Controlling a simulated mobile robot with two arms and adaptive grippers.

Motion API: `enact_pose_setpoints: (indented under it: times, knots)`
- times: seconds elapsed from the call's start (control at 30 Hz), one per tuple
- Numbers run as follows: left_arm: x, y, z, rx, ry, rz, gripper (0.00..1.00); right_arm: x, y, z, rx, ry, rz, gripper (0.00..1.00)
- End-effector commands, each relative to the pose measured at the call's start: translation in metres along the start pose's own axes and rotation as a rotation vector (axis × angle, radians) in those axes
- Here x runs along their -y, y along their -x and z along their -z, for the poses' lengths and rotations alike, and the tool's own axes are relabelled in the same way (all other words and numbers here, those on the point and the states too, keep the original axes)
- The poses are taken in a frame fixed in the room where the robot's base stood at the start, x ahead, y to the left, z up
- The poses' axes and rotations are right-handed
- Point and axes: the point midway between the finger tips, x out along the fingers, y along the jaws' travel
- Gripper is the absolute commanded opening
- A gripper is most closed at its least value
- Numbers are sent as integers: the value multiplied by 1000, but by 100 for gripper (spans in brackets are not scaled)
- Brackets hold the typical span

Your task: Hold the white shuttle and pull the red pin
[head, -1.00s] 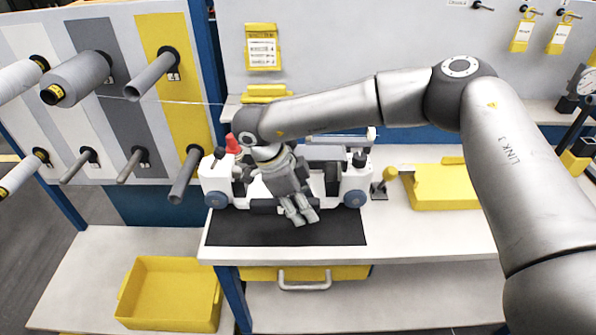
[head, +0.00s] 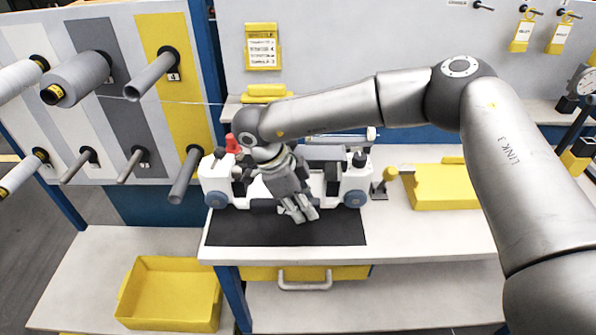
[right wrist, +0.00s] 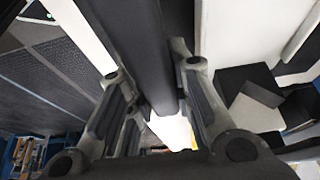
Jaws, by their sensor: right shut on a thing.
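The white shuttle (head: 356,181) stands on a black mat (head: 335,232), with white end blocks, blue-grey wheels and dark parts between them. My right gripper (head: 299,210) reaches down over its middle, in front of the dark front bar. In the right wrist view the fingers (right wrist: 158,108) are on both sides of a dark grey bar (right wrist: 135,50) of the shuttle and are shut on it. The red pin (head: 233,144) shows at the shuttle's back left, partly hidden by my right wrist. My left gripper is out of view.
A rack with grey and white spools (head: 77,78) stands at the left. A yellow bin (head: 170,294) sits on the lower shelf. The bench front right is clear.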

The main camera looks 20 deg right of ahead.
Motion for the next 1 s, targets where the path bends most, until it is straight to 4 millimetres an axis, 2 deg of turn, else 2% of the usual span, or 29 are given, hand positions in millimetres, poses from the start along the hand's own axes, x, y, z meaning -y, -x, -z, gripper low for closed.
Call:
enact_pose_setpoints:
  times: [0.17,0.2,0.4,0.77,0.87,1.0]
  knots:
    - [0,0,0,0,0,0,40,0,0,0,0,0,0,0]
    - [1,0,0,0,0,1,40,-1,-2,0,-2,2,-4,23]
    - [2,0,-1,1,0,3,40,-1,-1,0,-1,1,-2,46]
    - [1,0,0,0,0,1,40,0,4,0,0,0,0,46]
    - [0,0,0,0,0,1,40,0,16,0,1,0,1,46]
    - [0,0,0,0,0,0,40,1,45,-1,2,-1,3,46]
